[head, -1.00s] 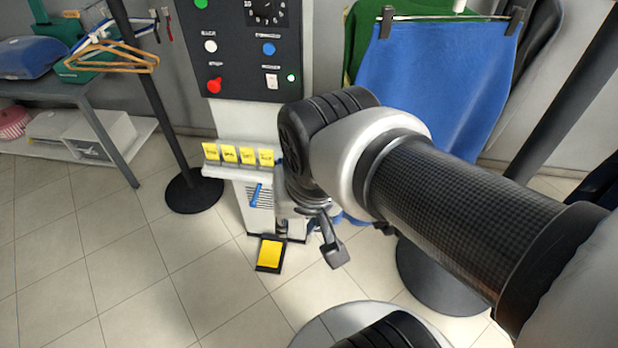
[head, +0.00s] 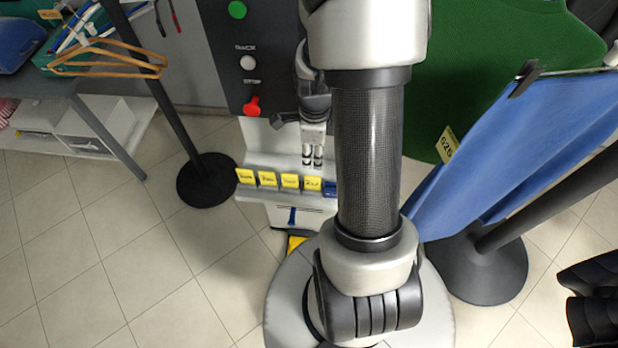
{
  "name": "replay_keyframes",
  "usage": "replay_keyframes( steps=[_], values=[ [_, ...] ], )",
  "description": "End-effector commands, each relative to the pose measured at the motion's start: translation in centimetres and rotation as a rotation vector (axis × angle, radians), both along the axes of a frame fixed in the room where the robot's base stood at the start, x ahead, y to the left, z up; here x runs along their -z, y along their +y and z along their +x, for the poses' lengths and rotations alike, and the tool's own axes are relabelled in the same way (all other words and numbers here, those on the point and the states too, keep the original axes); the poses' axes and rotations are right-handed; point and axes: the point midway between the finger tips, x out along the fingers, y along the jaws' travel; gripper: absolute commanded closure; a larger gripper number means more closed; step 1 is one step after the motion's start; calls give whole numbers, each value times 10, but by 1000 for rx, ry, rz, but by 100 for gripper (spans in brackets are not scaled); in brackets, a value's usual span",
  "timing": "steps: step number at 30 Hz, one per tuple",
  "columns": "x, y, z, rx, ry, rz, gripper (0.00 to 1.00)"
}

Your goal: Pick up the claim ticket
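Several small yellow tickets with dark print stand in a row on the white ledge (head: 275,190) of a machine; the rightmost ticket (head: 313,183) is nearest my gripper. Another yellow tag (head: 447,144) with a number hangs by the green garment. I cannot tell which one is the claim ticket. My gripper (head: 313,162) points down just above the right end of the row, apart from the tickets. Its two fingertips show a narrow gap with nothing seen between them.
A control panel (head: 250,65) with buttons rises behind the ledge. A blue garment (head: 520,150) and a green one (head: 500,60) hang at right. A dark post base (head: 206,180) stands at left. A yellow piece (head: 296,243) lies low, partly hidden by my base. Tiled floor at left is clear.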

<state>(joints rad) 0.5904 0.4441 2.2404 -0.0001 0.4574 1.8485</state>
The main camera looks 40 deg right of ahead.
Motion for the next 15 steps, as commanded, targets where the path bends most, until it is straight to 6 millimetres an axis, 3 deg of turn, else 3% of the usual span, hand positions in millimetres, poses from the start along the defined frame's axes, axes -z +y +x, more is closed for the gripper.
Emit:
replay_keyframes(
  steps=[1, 7, 15],
  values=[
    [17, 1, -1, -1, 4, 3, 72],
    [58, 1, -1, -3, 3, 2, 72],
    [79, 0, 1, -4, 0, 0, 72]
  ],
)
